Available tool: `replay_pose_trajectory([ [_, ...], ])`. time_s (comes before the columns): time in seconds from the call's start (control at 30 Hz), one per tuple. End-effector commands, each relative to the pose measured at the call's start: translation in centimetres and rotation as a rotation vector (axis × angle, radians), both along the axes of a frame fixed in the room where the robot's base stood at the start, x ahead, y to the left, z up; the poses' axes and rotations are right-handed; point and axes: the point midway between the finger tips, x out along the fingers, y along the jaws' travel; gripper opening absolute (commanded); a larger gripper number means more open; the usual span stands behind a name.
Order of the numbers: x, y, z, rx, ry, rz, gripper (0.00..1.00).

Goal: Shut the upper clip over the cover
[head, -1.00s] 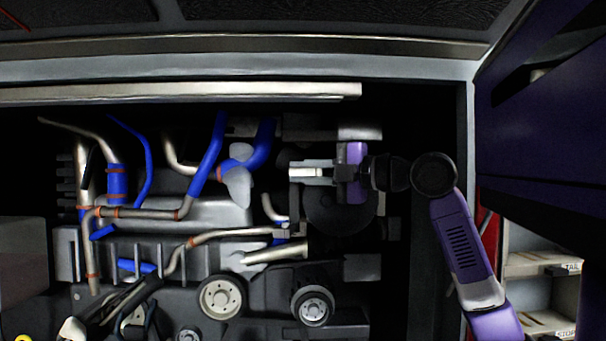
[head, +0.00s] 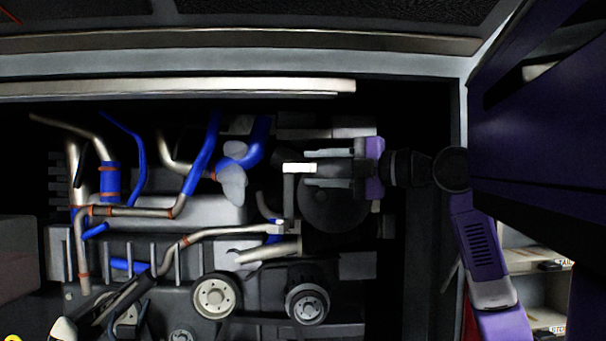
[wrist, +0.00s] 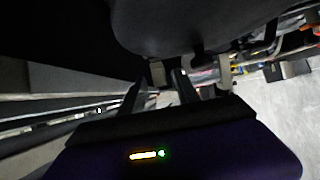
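The cover (head: 335,208) is a dark round disc on the right part of the engine. The upper clip (head: 299,168) appears as a pale bent bar at the cover's upper left; I cannot tell whether it is fully shut. My gripper (head: 309,168) comes in from the right with two grey fingers apart, one above and one below the clip's level. I see no grip on the clip. In the wrist view, my gripper's dark fingers (wrist: 158,92) stand apart below a large dark rounded part, likely the cover (wrist: 190,25). Two pale tabs hang at its edge.
Blue hoses (head: 207,145) and metal pipes (head: 140,211) fill the engine bay on the left. A long pale rail (head: 180,87) runs above. A dark purple panel (head: 535,150) and a shelf stand at the right.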

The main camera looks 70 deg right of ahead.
Motion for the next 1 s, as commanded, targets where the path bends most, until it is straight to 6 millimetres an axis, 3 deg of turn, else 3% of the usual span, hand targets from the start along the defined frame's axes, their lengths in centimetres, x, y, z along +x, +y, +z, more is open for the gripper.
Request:
replay_pose_trajectory([
  [0.1, -1.8, 0.2, -0.2, -0.001, -0.001, -0.001, 0.38],
  [0.3, -3.4, 0.4, -0.1, -0.001, -0.001, -0.001, 0.38],
  [1.0, -3.6, 0.4, 0.0, -0.001, 0.0, -0.001, 0.38],
])
